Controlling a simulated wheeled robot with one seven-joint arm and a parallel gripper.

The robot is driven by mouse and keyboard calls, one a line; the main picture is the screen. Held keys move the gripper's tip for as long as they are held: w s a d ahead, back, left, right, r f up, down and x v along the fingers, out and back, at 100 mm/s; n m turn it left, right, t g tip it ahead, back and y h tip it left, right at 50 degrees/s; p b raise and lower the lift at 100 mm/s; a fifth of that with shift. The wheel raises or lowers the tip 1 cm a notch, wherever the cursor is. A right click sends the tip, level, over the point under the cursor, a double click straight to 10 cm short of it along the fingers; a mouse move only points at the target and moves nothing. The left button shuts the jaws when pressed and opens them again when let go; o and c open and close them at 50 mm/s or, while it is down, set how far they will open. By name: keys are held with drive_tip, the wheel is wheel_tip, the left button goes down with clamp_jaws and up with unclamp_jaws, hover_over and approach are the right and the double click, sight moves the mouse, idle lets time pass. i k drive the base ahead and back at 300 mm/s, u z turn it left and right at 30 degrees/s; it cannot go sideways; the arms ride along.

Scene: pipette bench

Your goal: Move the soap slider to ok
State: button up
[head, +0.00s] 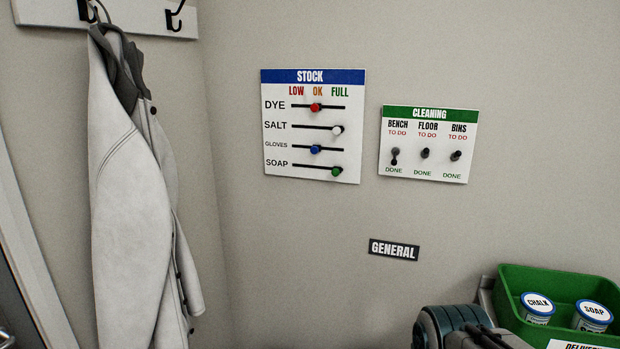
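The STOCK board (276,146) hangs on the wall in the head view, with LOW, OK and FULL columns across its top. The soap slider's green knob (336,171) sits at the right end of the lowest track, on the FULL side. Above it, the gloves slider's blue knob (315,149) and the dye slider's red knob (316,107) are near the middle, by OK. The salt slider's white knob (338,130) is at the right, by FULL. My gripper's fingers are not in view; only a dark part of my arm shows at the bottom, well below the board.
A CLEANING board (430,174) with three dark switches hangs just right of the STOCK board. A white coat (135,200) hangs at the left. A green bin (515,283) with chalk and soap tubs stands at lower right. The wall below the STOCK board is clear.

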sight(336, 169)
drive_tip(key=u, duration=0.2)
drive_tip(key=i, duration=1)
drive_tip(key=z, duration=0.05)
